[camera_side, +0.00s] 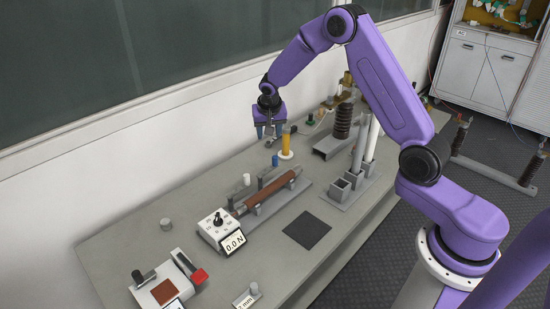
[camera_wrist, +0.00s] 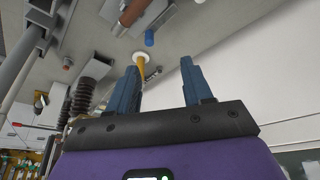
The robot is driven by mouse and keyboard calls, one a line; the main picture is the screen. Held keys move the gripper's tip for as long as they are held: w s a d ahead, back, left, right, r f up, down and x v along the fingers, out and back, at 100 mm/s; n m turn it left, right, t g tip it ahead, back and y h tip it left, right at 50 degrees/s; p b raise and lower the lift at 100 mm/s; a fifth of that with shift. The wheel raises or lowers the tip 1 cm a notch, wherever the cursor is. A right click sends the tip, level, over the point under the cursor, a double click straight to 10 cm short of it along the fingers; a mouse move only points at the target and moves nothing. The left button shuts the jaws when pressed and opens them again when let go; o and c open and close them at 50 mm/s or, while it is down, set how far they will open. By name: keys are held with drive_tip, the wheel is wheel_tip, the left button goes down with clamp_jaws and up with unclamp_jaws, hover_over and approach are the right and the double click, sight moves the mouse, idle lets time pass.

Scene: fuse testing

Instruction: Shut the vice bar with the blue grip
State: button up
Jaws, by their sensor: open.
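My gripper (camera_side: 269,134) is raised over the far part of the bench, near the wall. Its two blue fingers are apart and nothing is between them; they also show in the wrist view (camera_wrist: 158,70). A test stand (camera_side: 262,212) holds a brown tube (camera_side: 273,193) lying along it, below and in front of my gripper. A small blue grip (camera_side: 275,160) shows near the stand's far end, below my gripper; a blue cylinder also shows in the wrist view (camera_wrist: 149,38). The bar under the grip is too small to make out, and I cannot tell its position.
A yellow post (camera_side: 287,142) on a white base stands just right of my gripper. Grey tubes (camera_side: 361,143) and a dark ribbed insulator (camera_side: 342,121) stand further right. A force readout box (camera_side: 221,229) is at the stand's near end. A dark mat (camera_side: 307,230) lies flat nearby.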

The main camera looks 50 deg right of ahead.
drive_tip(key=m, duration=0.2)
approach(275, 157)
drive_tip(key=x, duration=1)
clamp_jaws()
